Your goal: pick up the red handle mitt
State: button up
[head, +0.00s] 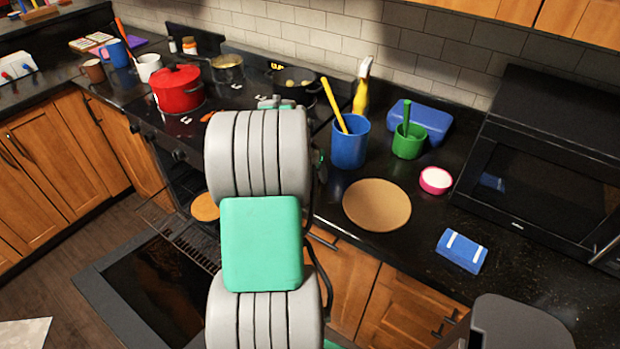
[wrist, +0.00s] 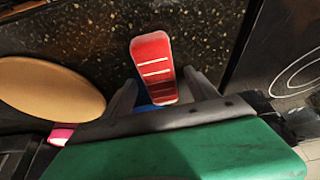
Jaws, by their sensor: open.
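The red handle mitt (wrist: 152,62) shows in the wrist view as a red oblong with pale stripes across it, over the dark speckled counter. My gripper (wrist: 162,82) is open, with one finger on the left and one on the right of the mitt's lower part. I cannot tell whether either finger touches it.
A tan round board (head: 377,205) lies on the counter, with a blue utensil cup (head: 349,147), green cup (head: 408,147) and pink bowl (head: 435,180) nearby. A blue striped block (head: 462,251) lies near the microwave (head: 545,165). A red pot (head: 178,90) stands on the stove.

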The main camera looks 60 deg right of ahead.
jog(key=shift+c, duration=0.6)
grip_shut()
